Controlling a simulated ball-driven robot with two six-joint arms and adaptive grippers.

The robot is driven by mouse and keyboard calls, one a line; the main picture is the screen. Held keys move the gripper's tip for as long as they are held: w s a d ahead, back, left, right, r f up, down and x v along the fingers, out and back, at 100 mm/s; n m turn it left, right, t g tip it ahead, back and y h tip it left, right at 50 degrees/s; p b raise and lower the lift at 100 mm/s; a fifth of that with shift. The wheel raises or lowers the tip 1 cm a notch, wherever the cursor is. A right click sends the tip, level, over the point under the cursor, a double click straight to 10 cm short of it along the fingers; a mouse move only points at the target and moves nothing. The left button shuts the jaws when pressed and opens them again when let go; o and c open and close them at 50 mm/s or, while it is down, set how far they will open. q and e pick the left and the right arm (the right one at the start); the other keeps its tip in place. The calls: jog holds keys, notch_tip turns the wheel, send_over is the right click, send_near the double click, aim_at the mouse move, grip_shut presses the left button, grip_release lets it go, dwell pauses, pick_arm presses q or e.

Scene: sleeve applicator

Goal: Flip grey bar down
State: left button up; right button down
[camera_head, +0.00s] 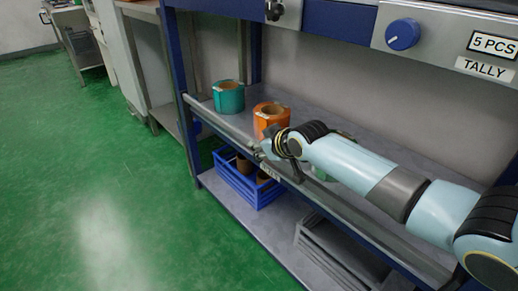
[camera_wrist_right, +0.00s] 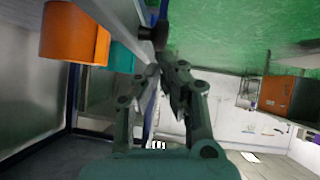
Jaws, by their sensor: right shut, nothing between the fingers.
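The grey bar (camera_head: 222,122) runs along the front edge of the shelf, and my right arm covers part of it. A pale grey strip at the shelf edge, likely the same bar, shows in the right wrist view (camera_wrist_right: 118,18). My right gripper (camera_head: 290,165) is at the front of this edge, near the orange roll. In the right wrist view its fingers (camera_wrist_right: 165,75) are closed together with nothing between them, close to the bar. Whether they touch it I cannot tell. My left gripper is not in view.
An orange roll (camera_head: 270,120) and a teal roll (camera_head: 228,97) stand on the shelf (camera_head: 320,120) behind the bar. A blue crate (camera_head: 235,182) with brown rolls and grey trays (camera_head: 335,255) are below. The green floor (camera_head: 90,170) at left is clear.

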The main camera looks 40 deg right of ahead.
aim_at(257, 162)
jog(key=shift+f, duration=0.4)
jog(key=f+b, duration=0.3)
jog(key=f, duration=0.1)
jog(key=shift+s+a, duration=0.1)
jog(key=shift+s, duration=0.15)
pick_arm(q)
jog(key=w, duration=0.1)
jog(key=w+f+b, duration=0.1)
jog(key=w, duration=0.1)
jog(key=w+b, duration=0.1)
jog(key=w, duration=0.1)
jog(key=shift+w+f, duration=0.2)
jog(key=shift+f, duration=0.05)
pick_arm(e)
notch_tip(257, 162, down, 4)
jog(key=shift+w+f, duration=0.15)
jog(key=shift+f, duration=0.05)
